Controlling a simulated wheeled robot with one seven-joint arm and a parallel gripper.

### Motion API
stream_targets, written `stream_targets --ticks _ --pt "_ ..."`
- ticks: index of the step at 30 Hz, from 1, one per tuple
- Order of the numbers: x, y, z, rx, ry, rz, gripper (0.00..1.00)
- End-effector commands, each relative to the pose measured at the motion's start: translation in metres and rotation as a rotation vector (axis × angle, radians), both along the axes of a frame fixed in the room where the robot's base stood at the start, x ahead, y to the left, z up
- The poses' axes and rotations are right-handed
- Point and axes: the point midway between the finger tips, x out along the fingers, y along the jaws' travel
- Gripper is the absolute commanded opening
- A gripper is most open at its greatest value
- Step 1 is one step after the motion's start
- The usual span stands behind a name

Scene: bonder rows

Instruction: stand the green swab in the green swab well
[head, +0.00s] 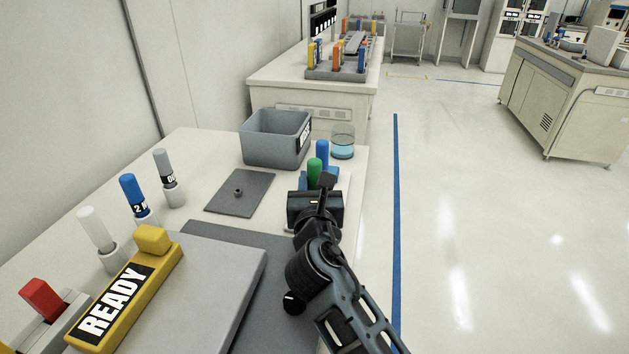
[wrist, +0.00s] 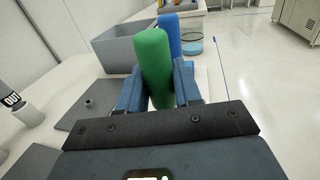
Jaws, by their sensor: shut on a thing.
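The green swab (head: 314,172) is a thick, rounded green cylinder. It stands close to upright between the fingers of my gripper (head: 318,184), which is shut on it. The wrist view also shows the green swab (wrist: 154,62) between the two blue-grey fingers of my gripper (wrist: 158,84). Its lower end is hidden behind the gripper, so I cannot tell whether it touches anything. A blue swab (head: 322,150) stands just behind it, also in the wrist view (wrist: 169,36). I cannot make out a green swab well in either view.
A grey plate with a small ring (head: 238,193) lies left of my gripper. Behind are a grey bin (head: 272,142) and a glass beaker of blue liquid (head: 343,146). White, blue and grey swabs stand at left, beyond a yellow READY block (head: 125,297).

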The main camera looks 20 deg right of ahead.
Motion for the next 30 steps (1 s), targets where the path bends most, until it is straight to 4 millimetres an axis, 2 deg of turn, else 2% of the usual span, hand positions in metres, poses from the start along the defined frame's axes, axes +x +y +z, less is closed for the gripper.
stream_targets --ticks 14,15,24,30 --pt "0.0 0.0001 -0.0009 0.0 -0.001 0.0 0.04" --pt "0.0 0.0001 -0.0008 0.0 -0.001 0.0 0.35" --pt "0.0 0.0001 -0.0008 0.0 -0.001 0.0 0.63" --pt "0.0 0.0001 -0.001 0.0 0.0 0.0 0.63"
